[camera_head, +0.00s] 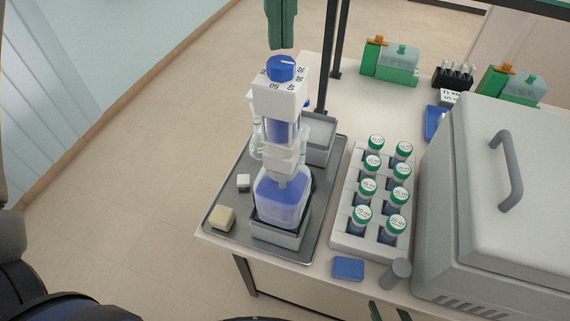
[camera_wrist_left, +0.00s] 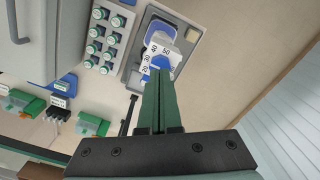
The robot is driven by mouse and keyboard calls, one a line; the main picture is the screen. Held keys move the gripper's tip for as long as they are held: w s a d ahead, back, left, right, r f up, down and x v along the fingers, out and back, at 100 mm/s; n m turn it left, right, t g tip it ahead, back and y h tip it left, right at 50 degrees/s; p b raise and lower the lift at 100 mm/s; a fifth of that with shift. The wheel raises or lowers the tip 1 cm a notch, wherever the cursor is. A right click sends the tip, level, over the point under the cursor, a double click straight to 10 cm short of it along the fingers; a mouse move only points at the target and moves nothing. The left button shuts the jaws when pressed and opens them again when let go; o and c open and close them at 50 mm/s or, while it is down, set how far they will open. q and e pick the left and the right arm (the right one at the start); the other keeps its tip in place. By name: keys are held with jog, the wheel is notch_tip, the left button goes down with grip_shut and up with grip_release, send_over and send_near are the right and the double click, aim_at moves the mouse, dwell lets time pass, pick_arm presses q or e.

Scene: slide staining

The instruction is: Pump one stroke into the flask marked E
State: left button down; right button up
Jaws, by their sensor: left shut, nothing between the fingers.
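A bottle-top dispenser with a white head (camera_head: 281,98), numbers and a blue knob (camera_head: 281,68) stands upright on a bottle of blue liquid (camera_head: 282,198). The bottle sits in a grey holder on a tray (camera_head: 222,213). The numbered head also shows in the left wrist view (camera_wrist_left: 160,57), partly behind my fingers. My left gripper (camera_head: 282,46) is shut and empty, with green fingers above and beyond the knob; they also show in the left wrist view (camera_wrist_left: 159,75). Two separated green fingertips of my right gripper (camera_head: 389,311) show at the bottom edge. I cannot read a letter E anywhere.
A rack (camera_head: 346,243) of several capped vials stands right of the tray. A large grey machine (camera_head: 480,200) fills the right side. A blue block (camera_head: 348,268) and a grey cylinder (camera_head: 396,273) lie in front. Green boxes (camera_head: 390,65) stand at the back.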

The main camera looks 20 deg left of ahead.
aim_at(281, 62)
dwell(0.5)
pick_arm(q)
jog(key=shift+f+b, duration=1.4)
jog(key=shift+f, duration=0.8)
jog(key=shift+r, duration=0.1)
notch_tip(281, 62, up, 4)
jog(key=p, duration=0.5)
jog(key=shift+r, duration=0.15)
dwell(0.4)
jog(key=shift+r, duration=2.45)
